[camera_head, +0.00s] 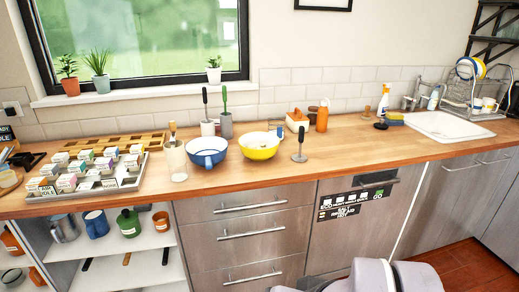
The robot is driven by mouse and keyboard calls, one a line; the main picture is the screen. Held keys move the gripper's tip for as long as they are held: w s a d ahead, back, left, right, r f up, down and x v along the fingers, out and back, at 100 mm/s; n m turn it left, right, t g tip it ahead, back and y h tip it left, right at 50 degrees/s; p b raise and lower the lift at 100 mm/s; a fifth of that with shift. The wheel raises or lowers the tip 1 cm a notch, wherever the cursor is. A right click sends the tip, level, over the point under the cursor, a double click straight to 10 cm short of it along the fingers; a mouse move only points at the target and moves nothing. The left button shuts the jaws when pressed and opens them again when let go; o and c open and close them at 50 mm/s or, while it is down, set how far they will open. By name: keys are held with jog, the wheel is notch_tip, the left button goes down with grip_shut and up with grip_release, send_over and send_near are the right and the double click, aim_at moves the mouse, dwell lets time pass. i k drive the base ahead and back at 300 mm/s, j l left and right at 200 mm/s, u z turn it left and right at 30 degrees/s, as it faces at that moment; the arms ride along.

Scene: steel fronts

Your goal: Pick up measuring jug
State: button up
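I cannot tell for certain which vessel is the measuring jug. A grey metallic jug (64,228) with a handle stands upright on the upper shelf of the open cabinet at lower left. A blue jug or mug (96,224) stands just right of it on the same shelf. On the worktop, a pale, partly clear tall container (175,161) holds a wooden-handled utensil. My gripper is not visible; only grey rounded parts of my own body show at the bottom edge, apart from all these vessels.
A green lidded pot (129,223) and an orange mug (161,221) share the shelf. A tray of cartons (128,187), blue bowl (207,151) and yellow bowl (259,146) stand on the worktop (345,143). Drawers (245,230) and dishwasher (345,233) are shut. Worktop right of centre is mostly clear.

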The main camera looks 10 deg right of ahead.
aim_at(277, 121)
jog(key=i+l+z, duration=0.3)
jog(key=i, duration=0.4)
jog(key=i+l+z, duration=0.35)
jog(key=i, duration=0.45)
jog(key=i+z, duration=0.3)
jog(key=i, duration=0.45)
